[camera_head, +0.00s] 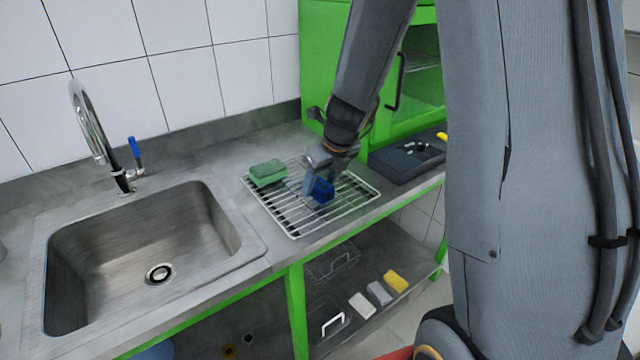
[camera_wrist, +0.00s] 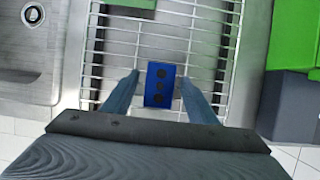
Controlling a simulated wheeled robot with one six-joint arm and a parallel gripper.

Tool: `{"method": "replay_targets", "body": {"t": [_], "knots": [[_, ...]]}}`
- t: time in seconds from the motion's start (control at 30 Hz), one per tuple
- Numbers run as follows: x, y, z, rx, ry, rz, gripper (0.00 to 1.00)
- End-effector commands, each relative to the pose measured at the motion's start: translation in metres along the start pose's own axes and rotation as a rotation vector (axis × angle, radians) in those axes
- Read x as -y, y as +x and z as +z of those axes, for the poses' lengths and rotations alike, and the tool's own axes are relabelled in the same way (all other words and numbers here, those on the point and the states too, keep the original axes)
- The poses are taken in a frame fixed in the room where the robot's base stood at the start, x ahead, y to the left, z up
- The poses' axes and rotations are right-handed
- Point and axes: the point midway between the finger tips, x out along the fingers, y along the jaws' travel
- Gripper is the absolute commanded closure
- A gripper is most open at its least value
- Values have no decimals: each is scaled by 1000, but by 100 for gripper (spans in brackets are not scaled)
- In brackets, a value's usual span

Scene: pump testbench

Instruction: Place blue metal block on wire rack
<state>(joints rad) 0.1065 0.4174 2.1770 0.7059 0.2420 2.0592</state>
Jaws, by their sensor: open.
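The blue metal block (camera_head: 322,190) is on the wire rack (camera_head: 294,231), near its middle right. In the wrist view the blue block (camera_wrist: 160,84) shows dark round holes on its top and lies over the rack's bars (camera_wrist: 207,50). My gripper (camera_head: 316,186) is at the block from above. In the wrist view its two fingers (camera_wrist: 160,82) stand on either side of the block, with a small gap visible on the right side. The gripper is open. Part of the block is hidden by a finger in the head view.
A sink (camera_head: 140,240) with a faucet (camera_head: 91,125) is to the left. A dark tray (camera_head: 407,160) and a green cabinet (camera_head: 335,50) stand at the right and back. Several small blocks lie on the lower shelf (camera_head: 345,270).

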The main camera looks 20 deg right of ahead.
Motion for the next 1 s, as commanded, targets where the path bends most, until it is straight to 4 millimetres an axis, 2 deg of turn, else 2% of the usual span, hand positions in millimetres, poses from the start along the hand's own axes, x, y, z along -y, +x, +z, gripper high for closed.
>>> {"method": "replay_targets", "body": {"t": [0.3,0.5,0.8,0.87,1.0], "knots": [[1,-66,1,4,-1,-2,47],[0,-97,1,3,-1,-2,47],[-2,-114,-3,-6,-54,1,47],[-6,-114,-8,-15,-134,3,47],[-20,-114,-28,-49,-473,15,47]]}}
